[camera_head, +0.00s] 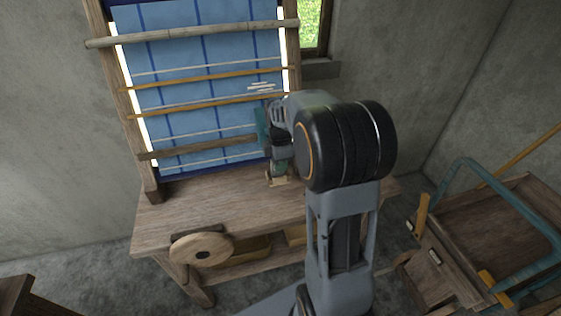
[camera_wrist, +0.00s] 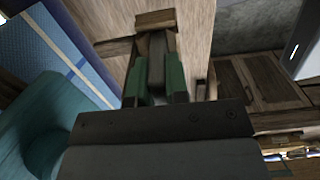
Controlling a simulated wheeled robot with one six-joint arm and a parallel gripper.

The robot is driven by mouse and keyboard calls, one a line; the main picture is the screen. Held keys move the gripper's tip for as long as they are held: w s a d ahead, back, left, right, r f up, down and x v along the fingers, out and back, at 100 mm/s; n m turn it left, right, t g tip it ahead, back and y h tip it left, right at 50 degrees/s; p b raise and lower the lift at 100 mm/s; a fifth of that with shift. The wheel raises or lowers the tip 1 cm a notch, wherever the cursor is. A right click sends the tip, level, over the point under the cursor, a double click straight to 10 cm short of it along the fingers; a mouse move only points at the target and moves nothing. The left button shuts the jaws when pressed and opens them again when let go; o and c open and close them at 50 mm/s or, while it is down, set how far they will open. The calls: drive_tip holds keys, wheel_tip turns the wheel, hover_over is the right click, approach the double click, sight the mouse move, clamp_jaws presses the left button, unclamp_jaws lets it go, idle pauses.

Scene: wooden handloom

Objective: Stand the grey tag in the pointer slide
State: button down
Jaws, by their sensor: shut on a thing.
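My gripper (camera_wrist: 157,80) has two green fingers, shut on the grey tag (camera_wrist: 157,48), a narrow grey piece between them in the wrist view. The tag's far end is close to a small wooden piece (camera_wrist: 155,19), which looks like the pointer slide. I cannot tell whether the tag touches it or stands in it. In the head view my gripper (camera_head: 279,166) points down just above the bench top, near the loom's right post. A small pale wooden piece (camera_head: 277,181) shows right under the fingers there. The tag is too small to make out in that view.
The wooden bench (camera_head: 180,210) is clear left of my gripper. The loom's blue cloth (camera_head: 200,60) and crossbars rise behind. A round wooden wheel (camera_head: 202,248) is at the bench front. A cart with a teal handle (camera_head: 515,205) stands at the right.

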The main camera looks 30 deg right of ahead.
drive_tip(key=c, duration=1)
unclamp_jaws()
drive_tip(key=shift+c, duration=0.2)
wheel_tip(320, 180, up, 14)
drive_tip(key=shift+f, duration=0.1)
